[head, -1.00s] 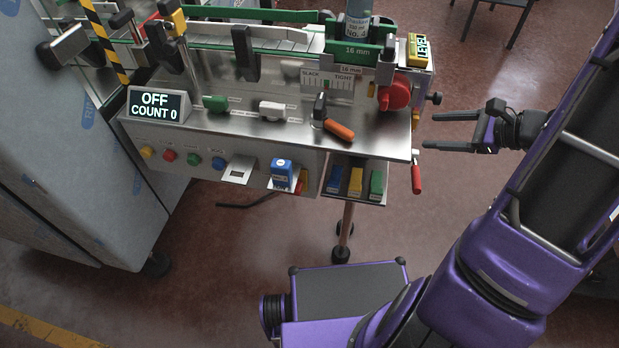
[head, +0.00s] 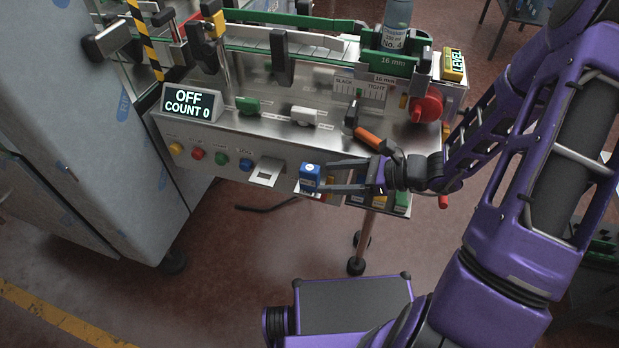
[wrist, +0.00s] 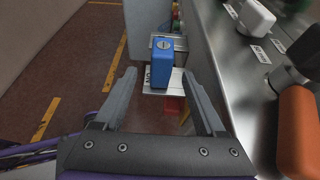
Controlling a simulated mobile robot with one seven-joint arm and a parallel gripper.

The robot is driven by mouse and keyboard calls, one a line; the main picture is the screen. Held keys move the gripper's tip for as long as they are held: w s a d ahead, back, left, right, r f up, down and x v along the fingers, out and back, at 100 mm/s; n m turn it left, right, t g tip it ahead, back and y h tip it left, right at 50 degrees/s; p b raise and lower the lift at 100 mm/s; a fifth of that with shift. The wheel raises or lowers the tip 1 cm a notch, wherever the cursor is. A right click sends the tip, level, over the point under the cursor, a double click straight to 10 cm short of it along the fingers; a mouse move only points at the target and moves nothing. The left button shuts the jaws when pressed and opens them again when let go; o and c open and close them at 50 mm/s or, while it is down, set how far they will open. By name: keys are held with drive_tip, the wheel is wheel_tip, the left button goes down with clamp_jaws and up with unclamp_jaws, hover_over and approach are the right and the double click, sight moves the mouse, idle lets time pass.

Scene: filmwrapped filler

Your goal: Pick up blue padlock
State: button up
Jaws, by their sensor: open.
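The blue padlock (head: 309,172) hangs at the front face of the machine, right of a metal bracket. In the wrist view the blue padlock (wrist: 162,63) is upright, just ahead of the fingertips and roughly midway between them, with a white label below it. My gripper (head: 327,176) is open and points left at the padlock, its fingertips close to the padlock's right side. In the wrist view my gripper (wrist: 161,88) has nothing between its fingers. Whether a fingertip touches the padlock I cannot tell.
The machine's steel panel (wrist: 222,75) runs close along the right of the wrist view. An orange-handled lever (head: 370,138) sits above my gripper, and a red knob (head: 427,107) is further right. A metal bracket (head: 266,171) stands left of the padlock. Open floor lies below.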

sight(319, 174)
drive_tip(key=shift+r+x, duration=0.15)
drive_tip(key=shift+x, duration=1.3)
drive_tip(key=shift+r+x, duration=0.2)
drive_tip(key=shift+x, duration=1.25)
drive_tip(key=shift+w+a, duration=0.1)
drive_tip(key=shift+w, duration=0.05)
clamp_jaws()
